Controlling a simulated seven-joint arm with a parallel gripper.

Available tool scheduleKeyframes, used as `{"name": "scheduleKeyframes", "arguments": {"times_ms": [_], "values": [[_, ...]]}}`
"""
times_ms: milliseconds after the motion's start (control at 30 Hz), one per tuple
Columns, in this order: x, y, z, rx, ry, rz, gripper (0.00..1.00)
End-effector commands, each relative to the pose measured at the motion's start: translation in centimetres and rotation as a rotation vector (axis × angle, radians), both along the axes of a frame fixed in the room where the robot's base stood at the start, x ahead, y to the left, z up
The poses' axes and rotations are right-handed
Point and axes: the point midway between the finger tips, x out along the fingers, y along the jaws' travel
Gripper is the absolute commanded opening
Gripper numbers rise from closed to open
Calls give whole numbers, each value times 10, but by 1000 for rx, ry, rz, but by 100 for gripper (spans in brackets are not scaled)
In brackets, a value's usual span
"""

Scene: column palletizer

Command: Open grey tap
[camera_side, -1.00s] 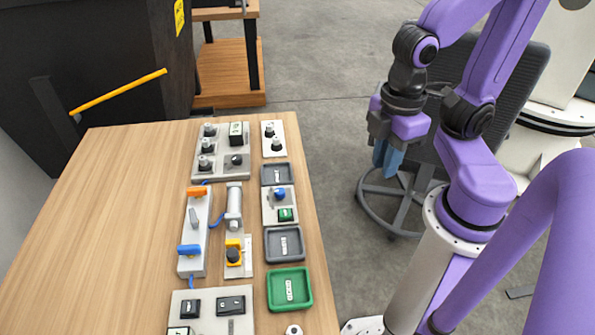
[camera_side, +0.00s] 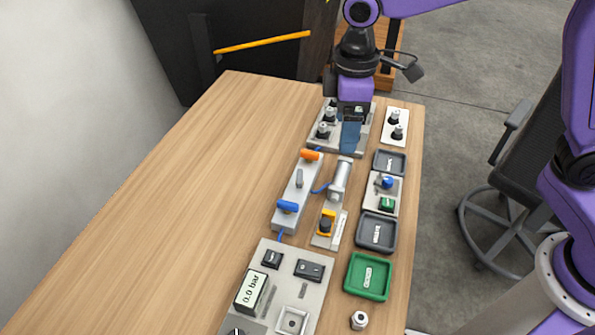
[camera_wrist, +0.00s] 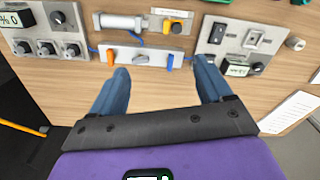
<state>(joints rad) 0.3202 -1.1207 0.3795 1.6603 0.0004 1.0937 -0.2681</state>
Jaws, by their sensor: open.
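The grey tap (camera_side: 299,178) is the middle handle on a light grey valve block (camera_side: 293,219), between an orange tap (camera_side: 311,155) and a blue tap (camera_side: 287,207). Its handle lies along the block, while the orange and blue handles lie across it. In the wrist view the grey tap (camera_wrist: 141,60) shows between and beyond my fingertips. My gripper (camera_side: 351,136) is over the far part of the table, apart from the block. In the wrist view my gripper (camera_wrist: 161,72) has its blue fingers wide apart with nothing between them.
A silver cylinder (camera_side: 340,180) and a yellow-and-black switch (camera_side: 326,223) stand right of the block. Dark trays (camera_side: 377,246), a green tray (camera_side: 347,278) and a panel with a pressure display (camera_side: 251,290) are near. The table's left side is clear.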

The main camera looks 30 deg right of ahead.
Motion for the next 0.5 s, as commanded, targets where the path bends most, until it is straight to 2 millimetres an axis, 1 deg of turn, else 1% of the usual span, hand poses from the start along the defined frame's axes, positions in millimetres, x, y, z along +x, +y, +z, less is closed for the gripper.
{"name": "scheduleKeyframes", "arguments": {"times_ms": [33,100,200,333,400,500], "values": [[19,11,-6,-4,3,-5,79],[42,22,-12,-5,4,-8,79],[70,32,-22,-7,6,-13,79],[94,40,-30,-7,6,-16,79],[101,42,-33,-7,6,-16,79],[105,43,-37,-8,7,-16,79]]}}
